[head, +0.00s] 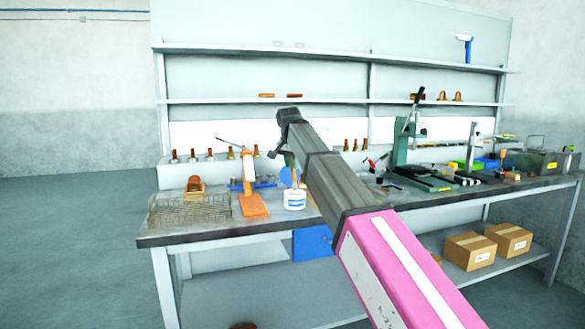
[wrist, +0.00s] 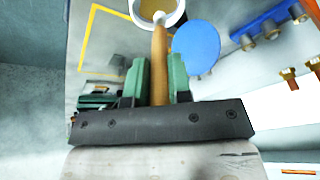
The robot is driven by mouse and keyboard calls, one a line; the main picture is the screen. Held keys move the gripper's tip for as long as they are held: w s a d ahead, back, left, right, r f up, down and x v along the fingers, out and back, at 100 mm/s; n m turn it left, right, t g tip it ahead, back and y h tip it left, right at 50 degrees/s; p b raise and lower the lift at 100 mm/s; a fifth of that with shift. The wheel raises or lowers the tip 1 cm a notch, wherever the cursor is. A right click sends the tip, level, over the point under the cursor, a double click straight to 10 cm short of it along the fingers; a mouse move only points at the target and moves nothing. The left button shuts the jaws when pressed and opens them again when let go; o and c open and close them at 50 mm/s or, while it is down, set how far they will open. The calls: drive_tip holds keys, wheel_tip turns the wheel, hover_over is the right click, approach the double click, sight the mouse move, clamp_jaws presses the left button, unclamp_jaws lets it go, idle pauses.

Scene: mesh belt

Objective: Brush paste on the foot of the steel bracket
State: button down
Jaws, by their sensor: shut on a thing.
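My gripper (head: 288,158) is above the bench in the head view, and its green fingers (wrist: 158,85) are shut on a brush with a wooden handle (wrist: 159,62) in the wrist view. The far end of the brush is at the mouth of a white paste jar (wrist: 157,10), so its bristles are hidden or too small to tell. The jar (head: 294,201) stands upright on the bench with a blue-marked label, just below my gripper. I cannot pick out the steel bracket with certainty in either view.
An orange clamp device (head: 252,198) stands close left of the jar, with a wire mesh (head: 188,211) further left. A blue disc (wrist: 200,47) is beside the jar. A green press (head: 408,160) stands to the right. Shelves rise behind the bench (head: 230,231).

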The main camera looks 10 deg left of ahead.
drive_tip(key=shift+r, duration=2.6)
